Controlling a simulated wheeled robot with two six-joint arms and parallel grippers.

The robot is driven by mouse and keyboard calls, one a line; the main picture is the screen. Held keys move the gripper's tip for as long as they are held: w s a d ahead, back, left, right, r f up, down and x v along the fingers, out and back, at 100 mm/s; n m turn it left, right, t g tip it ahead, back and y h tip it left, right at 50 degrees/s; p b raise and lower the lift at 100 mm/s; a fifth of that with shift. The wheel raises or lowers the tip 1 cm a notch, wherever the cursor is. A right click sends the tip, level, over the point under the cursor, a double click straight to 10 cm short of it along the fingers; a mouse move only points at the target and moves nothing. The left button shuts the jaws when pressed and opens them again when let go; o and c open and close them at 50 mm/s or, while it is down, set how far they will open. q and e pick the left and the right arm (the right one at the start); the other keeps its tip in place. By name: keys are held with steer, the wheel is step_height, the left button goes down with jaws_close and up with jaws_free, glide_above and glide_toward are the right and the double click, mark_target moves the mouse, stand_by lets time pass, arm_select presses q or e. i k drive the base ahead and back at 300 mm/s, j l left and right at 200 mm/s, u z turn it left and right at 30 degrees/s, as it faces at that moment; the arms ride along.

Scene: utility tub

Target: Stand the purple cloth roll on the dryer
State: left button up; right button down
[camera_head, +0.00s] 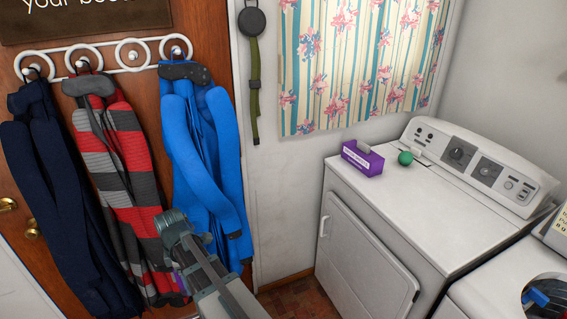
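The dryer (385,212) is the white machine at right, with a door in its front and a control panel at the back. Its top is mostly bare. One arm of mine, which I take as the left, reaches up from the bottom edge, left of centre. Its gripper (172,226) is in front of the hanging coats, left of the dryer and apart from it. I cannot tell whether its fingers are open. A small purple patch (181,282) shows beside this arm; I cannot tell whether it is the cloth roll. My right gripper is out of view.
A purple box (362,158) with a white sheet poking out and a green ball (405,158) stand on the dryer's back left. A white machine (480,298) with blue cloth in its round opening is at lower right. Coats (205,150) hang from a rack at left.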

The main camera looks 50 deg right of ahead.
mark_target(430, 218)
steer(key=z, duration=1.3)
